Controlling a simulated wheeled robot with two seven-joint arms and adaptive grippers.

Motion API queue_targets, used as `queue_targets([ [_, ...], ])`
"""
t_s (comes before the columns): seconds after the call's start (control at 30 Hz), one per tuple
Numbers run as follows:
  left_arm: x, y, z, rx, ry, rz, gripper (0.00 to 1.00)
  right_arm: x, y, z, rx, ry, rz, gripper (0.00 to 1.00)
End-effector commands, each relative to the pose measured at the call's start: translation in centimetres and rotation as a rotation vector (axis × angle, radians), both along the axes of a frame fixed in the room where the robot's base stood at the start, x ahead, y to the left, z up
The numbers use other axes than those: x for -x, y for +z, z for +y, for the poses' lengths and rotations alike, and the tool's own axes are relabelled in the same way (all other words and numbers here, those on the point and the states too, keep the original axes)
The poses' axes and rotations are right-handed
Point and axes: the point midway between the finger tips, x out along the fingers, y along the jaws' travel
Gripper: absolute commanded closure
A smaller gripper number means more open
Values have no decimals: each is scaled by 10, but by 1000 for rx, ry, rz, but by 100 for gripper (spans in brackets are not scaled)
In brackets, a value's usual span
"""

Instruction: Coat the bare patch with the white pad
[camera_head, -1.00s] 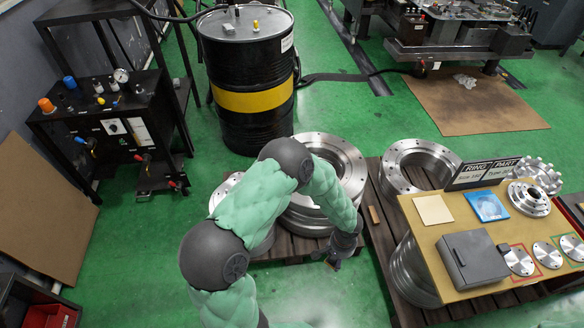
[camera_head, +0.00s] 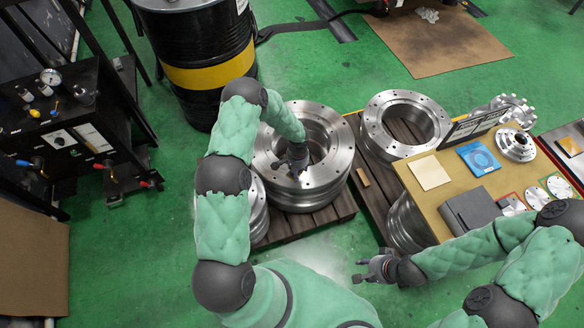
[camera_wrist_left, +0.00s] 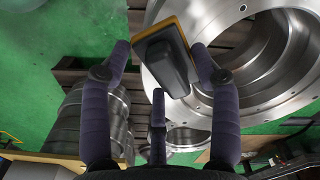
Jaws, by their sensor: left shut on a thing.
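My left gripper (camera_head: 296,172) is over the near flanged metal ring (camera_head: 267,163), at its opening. In the left wrist view, its fingers (camera_wrist_left: 168,62) are shut on a tool with a dark handle (camera_wrist_left: 160,55) on an orange-yellow plate (camera_wrist_left: 143,27). The tool appears beside the bright ring (camera_wrist_left: 262,85); I cannot tell whether they touch. The tool's underside is hidden, so no white pad face shows. I cannot make out a bare patch. My right gripper (camera_head: 368,268) is open and empty, low in front of the table.
A second ring (camera_head: 377,130) lies behind on a pallet. The tan table (camera_head: 415,200) at right holds a cream sheet (camera_head: 430,172), a blue tray (camera_head: 478,158), a grey box (camera_head: 470,208) and metal discs. A black drum (camera_head: 205,75) stands behind. Green floor (camera_head: 110,235) is clear at left.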

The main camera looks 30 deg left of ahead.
Motion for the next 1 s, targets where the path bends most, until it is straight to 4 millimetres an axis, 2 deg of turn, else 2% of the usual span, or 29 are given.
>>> queue_targets([
  [0.1,-6,-14,15,0,-17,2,75,0,3,0,0,1,0,60],
  [0.3,-10,-27,28,-2,-38,0,75,0,5,0,0,1,0,60],
  [0.53,-11,-38,30,-3,-43,0,75,0,0,0,0,1,0,60],
  [1.0,-10,-81,29,-2,-43,1,75,0,-21,0,0,1,0,60],
])
